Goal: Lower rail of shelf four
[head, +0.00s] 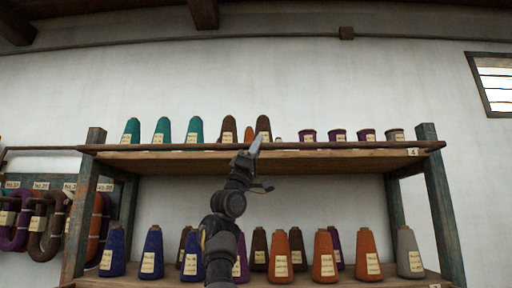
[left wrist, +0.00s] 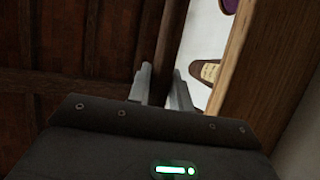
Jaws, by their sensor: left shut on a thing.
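The rail (head: 340,146) is a long dark wooden bar across the front of the upper shelf board (head: 330,162), which carries a "4" label (head: 412,152). It spans from post to post, about level with the feet of the cones. My left gripper (head: 254,150) reaches up from below to the rail near its middle. In the left wrist view my left gripper (left wrist: 161,84) has its two fingers on either side of the dark rail (left wrist: 168,40) and is shut on it. The gripper partly hides the rail in the head view. My right gripper is not in view.
Teal cones (head: 162,131), brown cones (head: 228,131) and short purple spools (head: 337,136) stand on the upper shelf behind the rail. Several cones, such as an orange one (head: 324,256), fill the lower shelf. Painted posts (head: 440,205) bound the rack. Yarn hanks (head: 22,225) hang at left.

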